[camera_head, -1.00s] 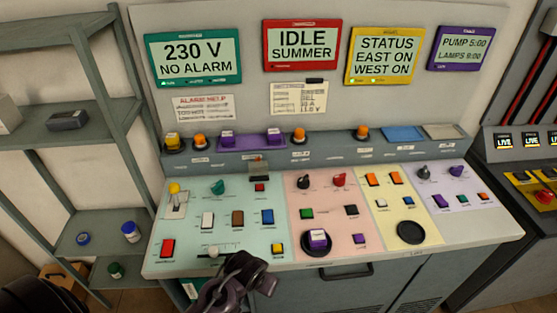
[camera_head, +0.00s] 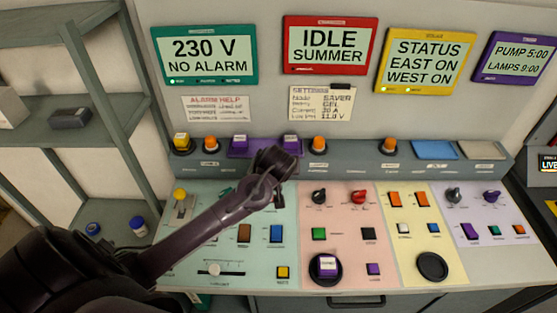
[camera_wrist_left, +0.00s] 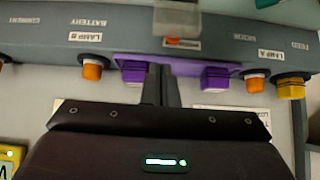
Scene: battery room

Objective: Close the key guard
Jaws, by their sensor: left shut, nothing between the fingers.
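The key guard (camera_wrist_left: 178,18) shows in the wrist view as a small pale, see-through flap at the top edge, with a bit of red-orange near its base. In the head view now my left arm and gripper hide it. My left gripper (camera_head: 276,162) is over the back of the green panel section, in front of the ledge. Its fingers (camera_wrist_left: 160,82) are shut and empty, and in the wrist view they point toward the purple holder (camera_wrist_left: 178,68) with two purple-topped blocks. I cannot tell whether they touch anything. My right gripper is not in view.
Orange lamps (camera_head: 319,143) and a yellow knob (camera_head: 182,142) stand up along the ledge near my gripper. A slider (camera_head: 215,268), buttons and dials cover the sloping panel. A grey shelf (camera_head: 70,135) stands at the left. The air above the panel's right half is clear.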

